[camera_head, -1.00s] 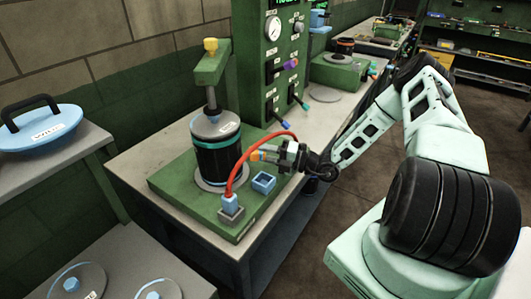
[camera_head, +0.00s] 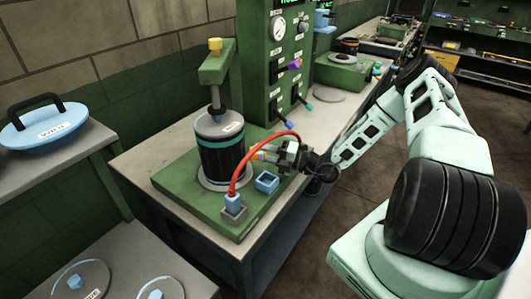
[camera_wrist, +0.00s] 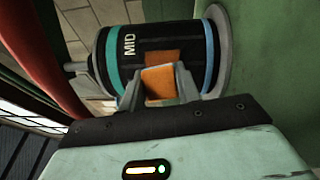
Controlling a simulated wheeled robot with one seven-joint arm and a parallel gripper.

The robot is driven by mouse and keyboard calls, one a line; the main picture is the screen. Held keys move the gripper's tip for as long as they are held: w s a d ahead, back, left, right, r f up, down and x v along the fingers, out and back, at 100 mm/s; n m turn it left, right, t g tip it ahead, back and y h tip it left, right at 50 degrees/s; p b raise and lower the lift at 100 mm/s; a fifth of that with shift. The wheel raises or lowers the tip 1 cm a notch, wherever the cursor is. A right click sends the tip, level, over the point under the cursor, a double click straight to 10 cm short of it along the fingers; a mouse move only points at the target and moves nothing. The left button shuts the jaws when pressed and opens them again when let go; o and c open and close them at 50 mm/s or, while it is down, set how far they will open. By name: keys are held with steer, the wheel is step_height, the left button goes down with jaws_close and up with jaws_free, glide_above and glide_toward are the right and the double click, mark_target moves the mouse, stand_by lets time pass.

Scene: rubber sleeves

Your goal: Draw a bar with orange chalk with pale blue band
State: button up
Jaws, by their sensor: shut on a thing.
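My gripper (camera_head: 272,152) is shut on the orange chalk (camera_wrist: 158,82), which sticks out between the two fingertips (camera_wrist: 160,88) in the wrist view. I cannot clearly make out a pale blue band on the chalk. A black upright sleeve (camera_head: 220,161) with a teal band and a blue band stands on the green press, just left of the chalk in the head view. In the wrist view the sleeve (camera_wrist: 180,38) is marked MID. An orange patch (camera_wrist: 163,57) shows on its black side just past the chalk. Whether the chalk touches the sleeve is unclear.
The green press base (camera_head: 205,208) carries an open blue box (camera_head: 267,182) below my gripper. A red hose (camera_head: 243,163) arches from a blue fitting close by my gripper. A green control panel (camera_head: 278,75) with levers stands behind. A blue lid (camera_head: 48,130) lies at the left.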

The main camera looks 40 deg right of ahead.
steer(key=shift+w+a, duration=0.25)
steer(key=shift+a, duration=0.25)
steer(key=shift+w+d+b, duration=0.25)
steer(key=shift+w+d, duration=0.25)
steer(key=shift+w, duration=0.3)
steer(key=shift+w+d+b, duration=0.2)
steer(key=shift+w+d, duration=0.25)
steer(key=shift+w, duration=0.5)
steer(key=shift+s+a+r+p, duration=0.1)
steer(key=shift+s+a+p, duration=0.2)
steer(key=shift+s+p, duration=0.2)
steer(key=shift+s+a+r+p, duration=0.1)
steer(key=shift+s+a+p, duration=0.15)
steer(key=shift+s+p, duration=0.2)
steer(key=shift+s+a+f, duration=0.2)
steer(key=shift+s+a, duration=0.35)
steer(key=shift+s, duration=0.2)
steer(key=shift+s+d, duration=0.5)
steer(key=shift+d, duration=0.4)
steer(key=shift+s+d, duration=0.5)
steer(key=shift+d, duration=0.35)
steer(key=shift+s+d, duration=0.5)
steer(key=shift+d, duration=0.4)
